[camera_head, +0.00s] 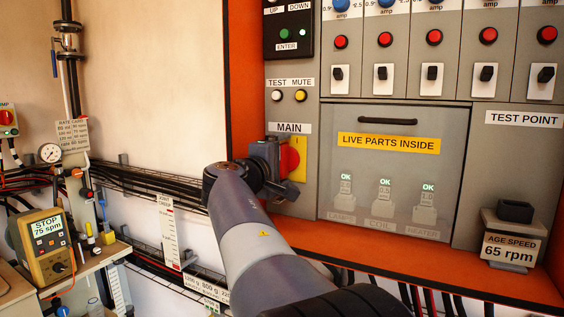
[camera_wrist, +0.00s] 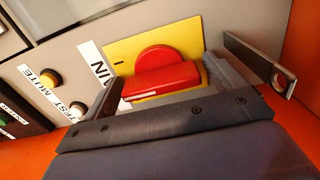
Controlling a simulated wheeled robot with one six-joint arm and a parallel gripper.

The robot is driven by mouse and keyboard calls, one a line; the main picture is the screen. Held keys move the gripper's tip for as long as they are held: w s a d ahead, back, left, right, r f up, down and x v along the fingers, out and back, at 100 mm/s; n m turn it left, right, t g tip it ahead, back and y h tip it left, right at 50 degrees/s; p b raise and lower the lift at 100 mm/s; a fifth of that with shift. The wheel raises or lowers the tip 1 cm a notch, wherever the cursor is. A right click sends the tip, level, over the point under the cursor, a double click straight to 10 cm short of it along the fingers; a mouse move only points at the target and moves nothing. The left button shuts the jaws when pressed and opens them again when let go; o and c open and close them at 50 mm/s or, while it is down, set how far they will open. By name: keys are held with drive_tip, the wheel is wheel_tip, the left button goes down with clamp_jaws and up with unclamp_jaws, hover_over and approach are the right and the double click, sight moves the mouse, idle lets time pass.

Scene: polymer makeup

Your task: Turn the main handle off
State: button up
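The main handle is a red rotary knob with a raised grip bar on a yellow plate, below the MAIN label (camera_head: 289,128). In the head view the red handle (camera_head: 289,159) is partly hidden behind my gripper (camera_head: 266,158). In the wrist view the handle (camera_wrist: 165,80) lies straight ahead of my gripper (camera_wrist: 168,88). The gripper's dark fingers stand apart on either side of the red bar, with gaps visible. I cannot tell whether either finger touches it. A short black mark shows on the yellow plate beside the knob.
TEST and MUTE buttons (camera_head: 288,96) sit above the handle. A LIVE PARTS INSIDE cover (camera_head: 390,165) is to its right. The orange cabinet frame (camera_head: 243,70) borders the panel at left. A side table (camera_head: 80,265) with instruments stands at lower left.

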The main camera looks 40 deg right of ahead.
drive_tip(key=c, duration=0.8)
drive_tip(key=shift+r+n+p, duration=0.1)
drive_tip(key=shift+n+p, duration=0.45)
drive_tip(key=shift+n, duration=0.35)
drive_tip(key=shift+c, duration=0.2)
drive_tip(key=shift+n+p, duration=0.6)
drive_tip(key=shift+n, duration=0.8)
drive_tip(key=o, duration=1)
drive_tip(key=shift+a, duration=0.1)
drive_tip(key=b+v, duration=0.1)
drive_tip(key=v, duration=0.9)
drive_tip(key=shift+s+a+b, duration=0.2)
drive_tip(key=shift+a+b, duration=0.05)
drive_tip(key=shift+b, duration=0.1)
